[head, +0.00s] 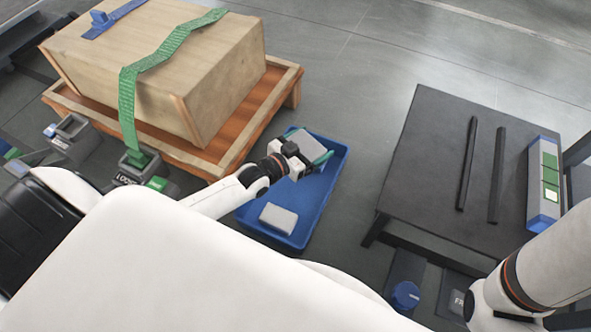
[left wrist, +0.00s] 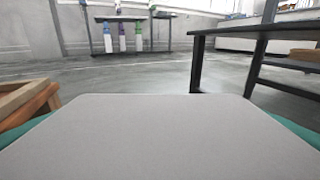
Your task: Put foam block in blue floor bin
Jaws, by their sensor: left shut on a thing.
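My left gripper (head: 313,163) is over the far part of the blue floor bin (head: 252,219). It is shut on a grey foam block (head: 318,148), with teal fingertips at the block's sides. The held block fills the lower part of the left wrist view (left wrist: 160,137). I cannot tell its exact height above the bin. Another light grey block (head: 279,218) lies in the near part of the bin. My right arm comes in at the lower right of the head view, but its fingertips are not visible.
A wooden crate (head: 170,70) with a green strap (head: 128,95) stands on a wooden pallet (head: 280,95) left of the bin. A dark table (head: 430,150) with two black bars stands to the right. Small grey boxes (head: 70,135) stand at the left. Open floor (head: 370,80) lies beyond the bin.

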